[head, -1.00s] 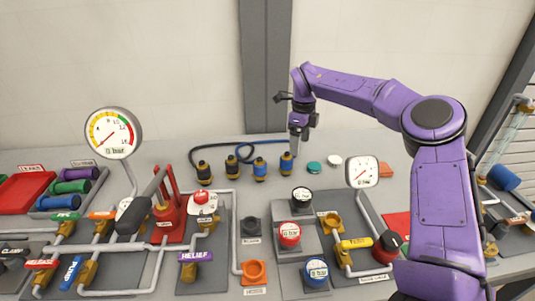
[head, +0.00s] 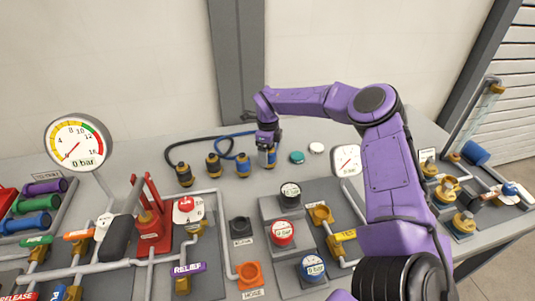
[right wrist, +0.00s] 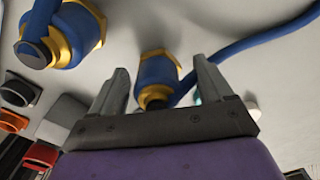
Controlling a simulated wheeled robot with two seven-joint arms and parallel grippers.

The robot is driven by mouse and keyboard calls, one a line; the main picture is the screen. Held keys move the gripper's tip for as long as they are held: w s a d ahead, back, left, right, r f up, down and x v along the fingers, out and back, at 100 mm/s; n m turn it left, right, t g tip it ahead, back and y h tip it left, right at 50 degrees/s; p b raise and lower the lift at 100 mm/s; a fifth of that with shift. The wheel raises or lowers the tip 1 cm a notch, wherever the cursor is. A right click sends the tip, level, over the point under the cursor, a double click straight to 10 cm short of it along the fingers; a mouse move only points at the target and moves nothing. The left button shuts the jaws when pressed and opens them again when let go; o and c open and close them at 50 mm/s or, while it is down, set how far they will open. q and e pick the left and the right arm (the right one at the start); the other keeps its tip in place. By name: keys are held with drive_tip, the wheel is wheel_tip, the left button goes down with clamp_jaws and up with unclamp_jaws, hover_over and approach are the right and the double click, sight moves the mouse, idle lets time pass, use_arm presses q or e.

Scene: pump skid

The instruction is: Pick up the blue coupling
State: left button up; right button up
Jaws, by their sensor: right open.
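A blue coupling (head: 268,160) with brass-coloured bands stands on the table at the right end of a short row, under my right gripper (head: 266,146). In the right wrist view a blue coupling (right wrist: 158,72) with a brass collar shows between the two open fingers of my right gripper (right wrist: 160,85); I cannot tell whether they touch it. A second blue coupling (head: 243,166) stands just left in the head view; a larger blue one shows at the upper left of the right wrist view (right wrist: 65,35). My left gripper is out of view.
Two black couplings (head: 198,168) stand left of the blue ones, with black and blue hoses behind. Teal (head: 297,157) and white (head: 316,148) caps lie to the right. Valves, pipes, a red pump (head: 152,226) and gauges (head: 79,143) crowd the front.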

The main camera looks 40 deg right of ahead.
drive_tip(key=shift+s+d+r, duration=0.1)
drive_tip(key=shift+s+r, duration=0.25)
drive_tip(key=shift+s, duration=0.1)
drive_tip(key=shift+c, duration=0.6)
drive_tip(key=shift+s+r, duration=0.1)
drive_tip(key=shift+s, duration=0.05)
drive_tip(key=c, duration=1)
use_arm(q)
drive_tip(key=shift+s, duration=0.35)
use_arm(e)
drive_tip(key=shift+c, duration=0.5)
drive_tip(key=shift+w+r, duration=0.25)
drive_tip(key=shift+r, duration=0.05)
use_arm(q)
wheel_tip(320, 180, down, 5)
drive_tip(key=b, duration=0.5)
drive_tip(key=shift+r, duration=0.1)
use_arm(e)
drive_tip(key=s+a+r, duration=0.9)
drive_tip(key=s+r, duration=0.1)
drive_tip(key=r, duration=0.2)
drive_tip(key=shift+s+a, duration=0.15)
drive_tip(key=shift+s, duration=0.2)
